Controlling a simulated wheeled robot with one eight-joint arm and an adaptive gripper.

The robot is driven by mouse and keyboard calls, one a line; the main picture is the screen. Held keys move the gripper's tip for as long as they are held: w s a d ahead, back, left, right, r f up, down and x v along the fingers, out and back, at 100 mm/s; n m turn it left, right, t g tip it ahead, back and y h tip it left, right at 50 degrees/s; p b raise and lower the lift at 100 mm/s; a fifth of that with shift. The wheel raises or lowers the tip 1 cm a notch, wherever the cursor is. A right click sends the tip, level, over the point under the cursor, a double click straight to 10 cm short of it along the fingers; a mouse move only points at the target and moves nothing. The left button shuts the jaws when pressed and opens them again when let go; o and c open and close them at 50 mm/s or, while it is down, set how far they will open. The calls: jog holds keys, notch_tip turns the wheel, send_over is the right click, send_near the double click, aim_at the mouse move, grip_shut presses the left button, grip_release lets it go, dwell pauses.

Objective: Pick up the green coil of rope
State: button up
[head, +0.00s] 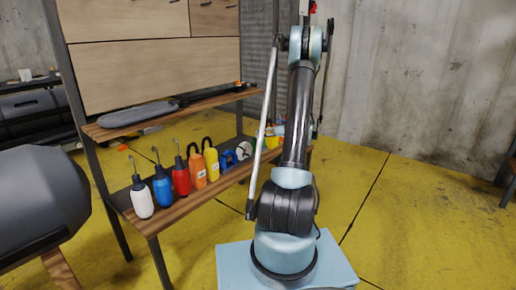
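I cannot make out a green coil of rope for certain. On the lower wooden shelf (190,203) a small patch of green (257,146) shows behind a thin rod beside my arm. It is too small and too covered to tell what it is. A blue coil-like thing (228,159) and a white ring-like thing (244,150) lie just left of it. My arm rises in front of the shelf's right end and leaves the picture at the top. My gripper cannot be made out in this view.
White, blue, red, orange and yellow bottles (181,176) stand along the lower shelf. A grey paddle (137,114) lies on the upper shelf. A dark grey inflatable tube (40,205) is at the left. The yellow floor (420,220) is clear at the right.

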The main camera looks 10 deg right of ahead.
jog(key=w+d+f+t, duration=0.2)
jog(key=w+d+f, duration=0.1)
jog(key=d+f, duration=0.35)
jog(key=n+t+y, duration=0.1)
jog(key=t, duration=0.1)
send_near(258, 149)
jog(key=w+a+r, duration=0.1)
jog(key=r, duration=0.1)
jog(key=w+a+r, duration=0.1)
jog(key=a, duration=0.1)
jog(key=shift+w+r, duration=0.1)
jog(key=shift+r, duration=0.3)
jog(key=shift+r+x, duration=0.15)
jog(key=shift+x, duration=1.3)
jog(key=shift+r+x, duration=0.2)
jog(key=shift+x, duration=1.25)
jog(key=shift+w+d, duration=0.1)
jog(key=shift+d, duration=0.05)
jog(key=c, duration=0.9)
